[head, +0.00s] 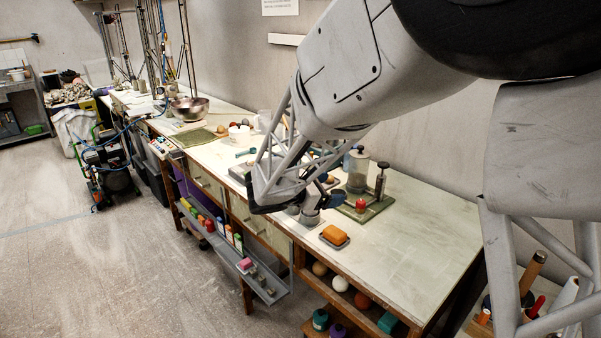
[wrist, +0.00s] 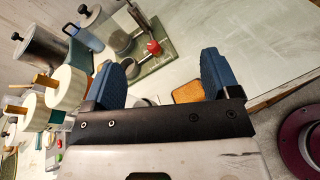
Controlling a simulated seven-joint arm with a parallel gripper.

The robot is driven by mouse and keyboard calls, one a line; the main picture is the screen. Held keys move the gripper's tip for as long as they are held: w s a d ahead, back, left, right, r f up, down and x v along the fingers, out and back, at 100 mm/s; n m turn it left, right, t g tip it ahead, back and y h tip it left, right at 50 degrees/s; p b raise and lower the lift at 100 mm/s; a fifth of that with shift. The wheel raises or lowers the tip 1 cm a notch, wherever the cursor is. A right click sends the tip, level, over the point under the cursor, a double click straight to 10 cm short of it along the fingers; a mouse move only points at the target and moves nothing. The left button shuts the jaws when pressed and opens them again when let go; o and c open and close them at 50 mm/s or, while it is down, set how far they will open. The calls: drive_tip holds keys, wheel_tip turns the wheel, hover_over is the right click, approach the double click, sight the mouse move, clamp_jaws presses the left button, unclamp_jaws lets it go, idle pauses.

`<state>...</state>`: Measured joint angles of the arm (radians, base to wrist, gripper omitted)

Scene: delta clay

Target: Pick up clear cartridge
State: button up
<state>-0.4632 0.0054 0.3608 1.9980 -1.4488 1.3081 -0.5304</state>
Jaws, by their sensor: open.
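A see-through greyish cylinder (head: 357,175) with a dark knob on top stands on the bench by the wall; it looks like the clear cartridge. In the wrist view two similar cylinders with black knobs show at the upper left, a nearer one (wrist: 40,46) and a farther one (wrist: 97,24); I cannot tell for certain which is the cartridge. My gripper (head: 318,200) hangs over the bench to the left of and nearer than the cylinder. In the wrist view its blue fingers (wrist: 162,78) are apart, with nothing held between them.
A green-based stand (head: 366,208) with an upright post and a red knob (head: 360,204) is beside the cylinder. An orange block (head: 335,234) sits on a small dark tray near the front edge. White rolls with wooden handles (wrist: 67,87) crowd the wrist view's left. The bench's right end is clear.

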drive_tip(key=w+a+f+n+t+y, duration=0.2)
drive_tip(key=w+a+f+n+t, duration=0.2)
drive_tip(key=w+a+n+t, duration=0.3)
drive_tip(key=w+a+n, duration=0.1)
drive_tip(key=w+a, duration=0.3)
drive_tip(key=a, duration=0.3)
drive_tip(key=shift+a+y, duration=0.25)
drive_tip(key=shift+y, duration=0.15)
drive_tip(key=shift+f, duration=0.1)
drive_tip(key=shift+x, duration=1.35)
drive_tip(key=shift+x, duration=2.55)
drive_tip(key=c, duration=1.3)
